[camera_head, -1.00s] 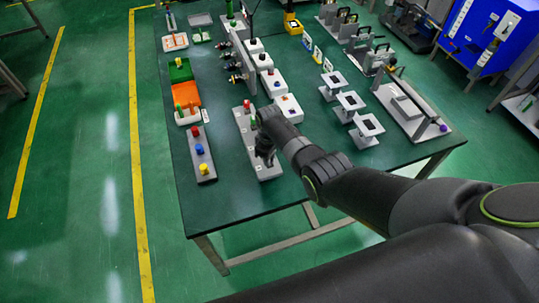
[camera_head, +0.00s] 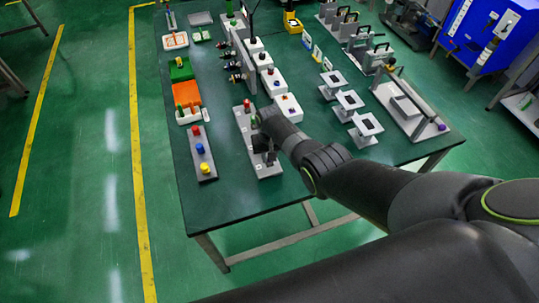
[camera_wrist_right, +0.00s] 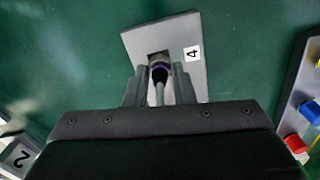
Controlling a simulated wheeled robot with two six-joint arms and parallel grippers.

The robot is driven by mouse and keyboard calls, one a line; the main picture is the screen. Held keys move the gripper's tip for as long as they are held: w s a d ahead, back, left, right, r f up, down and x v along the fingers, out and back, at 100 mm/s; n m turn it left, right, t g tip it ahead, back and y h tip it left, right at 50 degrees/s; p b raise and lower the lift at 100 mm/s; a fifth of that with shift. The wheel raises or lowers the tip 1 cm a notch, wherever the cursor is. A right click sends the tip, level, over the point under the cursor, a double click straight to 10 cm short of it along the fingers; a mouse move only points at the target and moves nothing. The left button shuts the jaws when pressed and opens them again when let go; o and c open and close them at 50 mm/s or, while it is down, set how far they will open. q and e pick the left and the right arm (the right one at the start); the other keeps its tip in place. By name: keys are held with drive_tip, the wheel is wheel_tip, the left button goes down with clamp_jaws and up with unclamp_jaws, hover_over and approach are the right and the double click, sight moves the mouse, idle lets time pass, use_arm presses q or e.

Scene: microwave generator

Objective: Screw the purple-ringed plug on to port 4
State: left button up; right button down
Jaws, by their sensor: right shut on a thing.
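My right gripper (camera_wrist_right: 163,88) is shut on the purple-ringed plug (camera_wrist_right: 159,73) in the right wrist view. The plug lies between the two dark fingers, with its purple ring just beyond the fingertips and a pale cable or stem trailing back. Its front end meets a dark opening in a grey block (camera_wrist_right: 137,40) that bears a white label reading 4 (camera_wrist_right: 193,53). I cannot tell how deeply it sits. In the head view my right gripper (camera_head: 266,152) is over the near end of a long grey board (camera_head: 243,122), and hides the plug. My left gripper is not in view.
A block labelled 2 (camera_wrist_right: 17,158) shows at the lower left of the wrist view. In the head view, a strip with red, blue and yellow knobs (camera_head: 205,175) lies left of the board. White boxes (camera_head: 289,107) stand behind; the table's front (camera_head: 235,205) is clear.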

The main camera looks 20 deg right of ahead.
drive_tip(key=shift+m, duration=1)
drive_tip(key=c, duration=1.2)
unclamp_jaws()
drive_tip(key=shift+r+p, duration=0.45)
drive_tip(key=shift+r, duration=0.15)
wheel_tip(320, 180, up, 7)
drive_tip(key=shift+r+p, duration=0.15)
drive_tip(key=shift+p, duration=0.75)
wheel_tip(320, 180, up, 9)
drive_tip(key=shift+b, duration=0.45)
